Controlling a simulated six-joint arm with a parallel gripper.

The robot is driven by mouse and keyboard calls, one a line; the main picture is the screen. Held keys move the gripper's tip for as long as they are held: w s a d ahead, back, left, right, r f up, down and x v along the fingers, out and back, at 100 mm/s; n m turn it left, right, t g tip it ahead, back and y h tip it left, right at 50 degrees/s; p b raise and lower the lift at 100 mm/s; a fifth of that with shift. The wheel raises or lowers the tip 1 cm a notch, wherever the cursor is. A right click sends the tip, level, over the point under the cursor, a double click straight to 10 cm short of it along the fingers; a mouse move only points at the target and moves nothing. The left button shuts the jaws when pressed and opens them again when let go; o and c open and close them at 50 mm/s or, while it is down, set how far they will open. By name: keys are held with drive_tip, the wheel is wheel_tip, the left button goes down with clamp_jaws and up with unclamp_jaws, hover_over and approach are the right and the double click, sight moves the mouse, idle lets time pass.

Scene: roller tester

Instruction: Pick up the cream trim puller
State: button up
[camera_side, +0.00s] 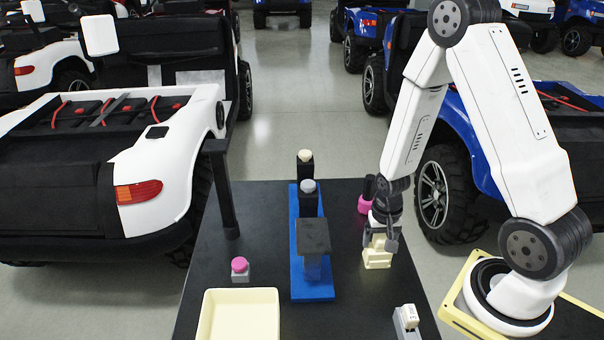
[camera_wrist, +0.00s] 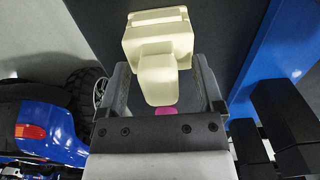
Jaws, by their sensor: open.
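The cream trim puller (camera_side: 377,257) stands on the black table, right of the blue-based fixture. In the wrist view the cream trim puller (camera_wrist: 158,40) shows a blocky, wider body with a slot and a narrower rounded part. My gripper (camera_side: 382,232) is down at the puller's upper part. In the wrist view my gripper (camera_wrist: 163,85) is open, with one finger on each side of the narrower part. Dark gaps show between the fingers and the puller. Part of the puller is hidden by my gripper in the side view.
The blue-based fixture (camera_side: 301,284) with black posts stands left of my gripper. A magenta item (camera_side: 364,205) is close behind it. A cream tray (camera_side: 204,318) and a pink-topped grey block (camera_side: 240,270) are left. A white-and-grey item (camera_side: 407,321) is front right. Vehicles flank the table.

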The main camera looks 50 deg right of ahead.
idle(0.3)
clamp_jaws()
idle(1.3)
